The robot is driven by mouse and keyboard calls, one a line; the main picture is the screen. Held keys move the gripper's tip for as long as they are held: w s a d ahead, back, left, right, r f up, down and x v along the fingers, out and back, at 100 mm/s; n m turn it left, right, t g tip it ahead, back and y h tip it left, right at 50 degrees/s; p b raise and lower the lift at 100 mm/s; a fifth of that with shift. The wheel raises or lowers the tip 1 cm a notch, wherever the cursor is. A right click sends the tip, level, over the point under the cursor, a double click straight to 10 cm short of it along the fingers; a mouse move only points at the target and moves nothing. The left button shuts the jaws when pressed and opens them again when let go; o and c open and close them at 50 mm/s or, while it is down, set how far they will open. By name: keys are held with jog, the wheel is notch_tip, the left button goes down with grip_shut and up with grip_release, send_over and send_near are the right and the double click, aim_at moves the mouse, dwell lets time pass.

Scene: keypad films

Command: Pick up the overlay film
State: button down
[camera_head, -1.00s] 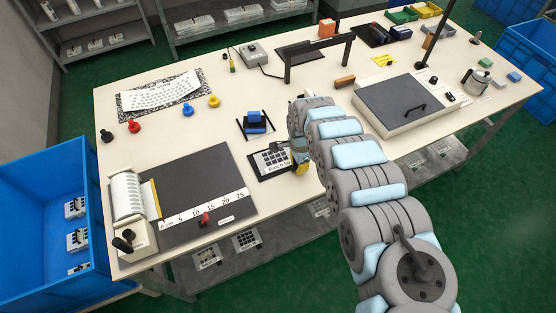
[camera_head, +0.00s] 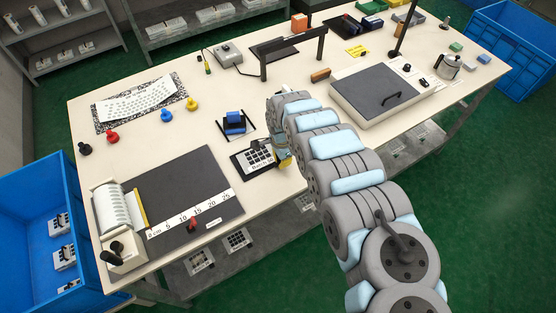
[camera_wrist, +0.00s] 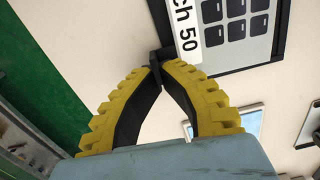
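The overlay film appears to be the pale sheet with dark square keys (camera_head: 259,155) and a "Batch 50" label, on a black backing near the table's front edge. The wrist view shows its keys and label (camera_wrist: 187,27) close up at the top. My gripper (camera_head: 283,157) is low at the right edge of this sheet. In the wrist view, my gripper's yellow ribbed fingers (camera_wrist: 161,62) come together around a small black tab (camera_wrist: 158,59) at the backing's edge. I cannot tell whether the sheet is raised off the table.
A dark cutting board with a ruler and roll (camera_head: 185,180) lies to the left. A blue block on a stand (camera_head: 234,122) is just behind the sheet. A black bridge-shaped frame (camera_head: 295,52) stands farther back, and a grey-lidded box (camera_head: 383,92) is to the right.

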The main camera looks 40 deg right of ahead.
notch_tip(320, 180, up, 4)
jog(key=p, duration=0.3)
jog(key=shift+f, duration=0.15)
jog(key=s+a+r+p, duration=0.7)
jog(key=s+r+p, duration=0.2)
jog(key=p, duration=1.6)
jog(key=shift+s+a, duration=0.3)
jog(key=shift+s, duration=0.9)
jog(key=shift+f, duration=0.1)
